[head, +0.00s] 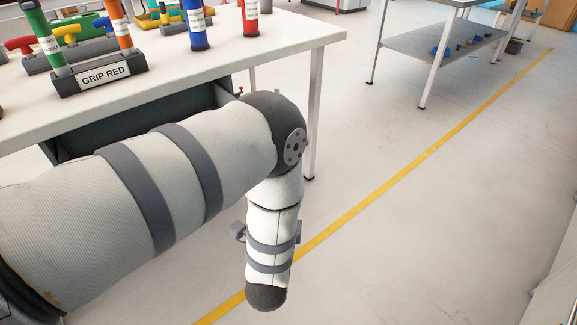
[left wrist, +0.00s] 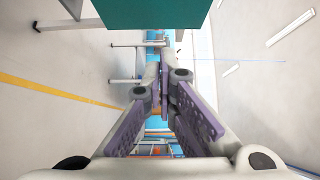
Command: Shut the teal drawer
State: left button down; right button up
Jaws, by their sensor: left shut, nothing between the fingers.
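A flat teal panel (left wrist: 155,14), which looks like the teal drawer, fills the top middle of the left wrist view. How far out it stands I cannot tell. My left gripper (left wrist: 164,72) is shut and empty, its purple-padded fingers together in the middle of that view. The fingertips are below the teal panel in the picture, and I see no contact. In the head view my left arm crosses in front of the table and hides part of what is under it. No gripper fingers show there, and my right gripper is not in view.
A grey shelf table (head: 445,42) stands behind. The floor at right is clear.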

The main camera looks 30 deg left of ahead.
pick_arm(q)
jog(key=w+a, duration=0.7)
jog(key=w, duration=0.2)
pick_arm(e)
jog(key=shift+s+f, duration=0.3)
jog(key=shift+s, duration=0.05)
pick_arm(q)
jog(key=shift+a, duration=0.1)
